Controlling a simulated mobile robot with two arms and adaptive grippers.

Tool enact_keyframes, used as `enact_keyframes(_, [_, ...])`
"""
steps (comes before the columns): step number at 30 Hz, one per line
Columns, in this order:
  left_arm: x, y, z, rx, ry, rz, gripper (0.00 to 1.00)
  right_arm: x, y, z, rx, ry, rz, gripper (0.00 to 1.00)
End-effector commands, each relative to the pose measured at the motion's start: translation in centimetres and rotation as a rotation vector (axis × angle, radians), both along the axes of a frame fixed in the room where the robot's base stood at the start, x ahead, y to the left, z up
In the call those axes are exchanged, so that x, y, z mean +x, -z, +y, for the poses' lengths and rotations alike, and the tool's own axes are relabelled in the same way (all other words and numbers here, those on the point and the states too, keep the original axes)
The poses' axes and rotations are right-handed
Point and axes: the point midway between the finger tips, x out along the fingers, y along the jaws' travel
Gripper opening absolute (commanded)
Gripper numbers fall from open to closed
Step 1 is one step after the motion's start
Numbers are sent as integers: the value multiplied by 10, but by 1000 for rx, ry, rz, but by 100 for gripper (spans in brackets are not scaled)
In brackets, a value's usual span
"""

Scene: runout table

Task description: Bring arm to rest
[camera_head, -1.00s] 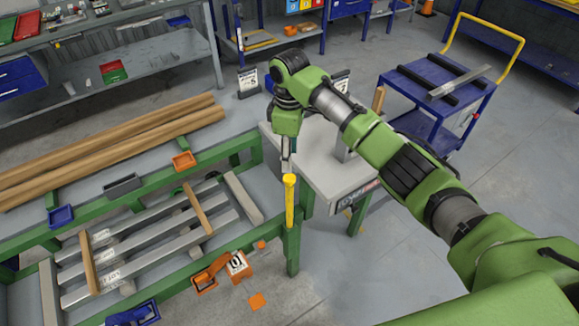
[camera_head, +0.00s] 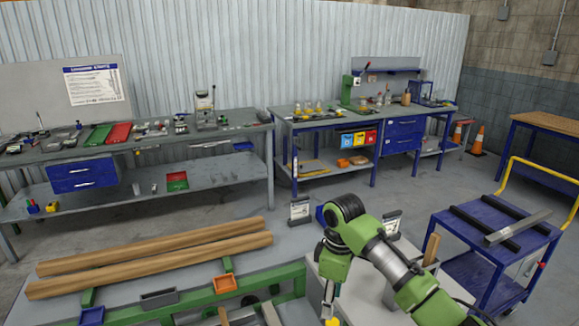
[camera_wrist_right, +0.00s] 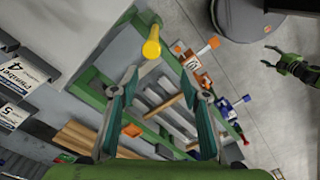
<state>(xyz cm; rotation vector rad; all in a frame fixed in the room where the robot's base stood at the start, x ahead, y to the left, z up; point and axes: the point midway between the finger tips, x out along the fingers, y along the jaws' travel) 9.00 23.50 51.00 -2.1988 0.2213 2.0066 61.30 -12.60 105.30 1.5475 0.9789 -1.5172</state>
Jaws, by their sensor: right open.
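My right arm (camera_head: 385,250) comes in from the lower right in the head view, bent at a green joint, with its wrist pointing down. My right gripper (camera_head: 328,303) hangs over the corner of the runout table. In the right wrist view the right gripper (camera_wrist_right: 160,73) has its two fingers wide apart with nothing between the tips. A yellow-capped post (camera_wrist_right: 151,45) stands just beyond them; contact cannot be told. What looks like my left gripper (camera_wrist_right: 279,57) shows at the right of that view, too small to tell its jaws.
The runout table carries wooden beams (camera_head: 150,258), an orange bin (camera_head: 225,283) and a dark bin (camera_head: 159,298). A blue cart (camera_head: 485,232) with metal bars stands at right. Workbenches line the back wall. Grey floor lies open between benches and cart.

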Motion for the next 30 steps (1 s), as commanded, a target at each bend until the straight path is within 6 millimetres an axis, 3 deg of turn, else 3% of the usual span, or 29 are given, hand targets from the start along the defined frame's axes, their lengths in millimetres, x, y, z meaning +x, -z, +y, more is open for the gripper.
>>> enact_keyframes(1, [0,0,0,0,0,0,54,-14,20,9,17,2,5,42])
enact_keyframes(6, [0,0,0,0,0,-1,54,-62,76,33,89,67,-18,42])
enact_keyframes(12, [0,0,-1,-1,0,-1,54,-123,120,45,175,212,-55,42])
enact_keyframes(17, [0,0,-1,-1,0,-1,54,-174,139,37,222,370,-88,42])
enact_keyframes(21, [0,0,-1,-1,-1,-1,54,-218,146,17,238,529,-122,42])
enact_keyframes(30, [0,0,0,0,-1,-1,54,-284,138,-32,211,778,-194,42])
